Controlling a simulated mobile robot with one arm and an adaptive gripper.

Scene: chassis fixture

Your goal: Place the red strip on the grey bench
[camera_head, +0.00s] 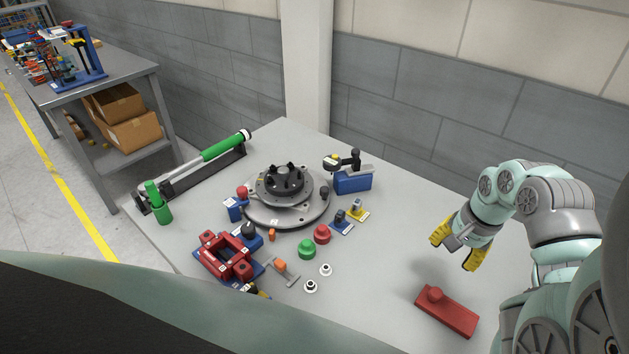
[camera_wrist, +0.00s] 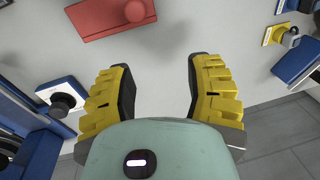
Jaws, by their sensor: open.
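The red strip (camera_head: 452,314) is a flat red bar with a round knob on top. It lies on the grey bench (camera_head: 395,255) near the front right in the head view. It also shows at the top of the wrist view (camera_wrist: 100,20), partly cut off by the frame edge. My gripper (camera_head: 456,252) has yellow fingers, is open and empty, and hangs above the bench, behind the strip in the head view. In the wrist view the open fingers (camera_wrist: 160,95) have only bare bench between them. The strip is apart from the fingers.
A round black-and-grey fixture (camera_head: 284,190) stands mid-bench. Around it are a red clamp (camera_head: 226,257), a green-handled tool (camera_head: 220,147), a blue block (camera_head: 353,181) and red and green knobs (camera_head: 307,249). Bare bench lies between these and the strip. A wall runs behind.

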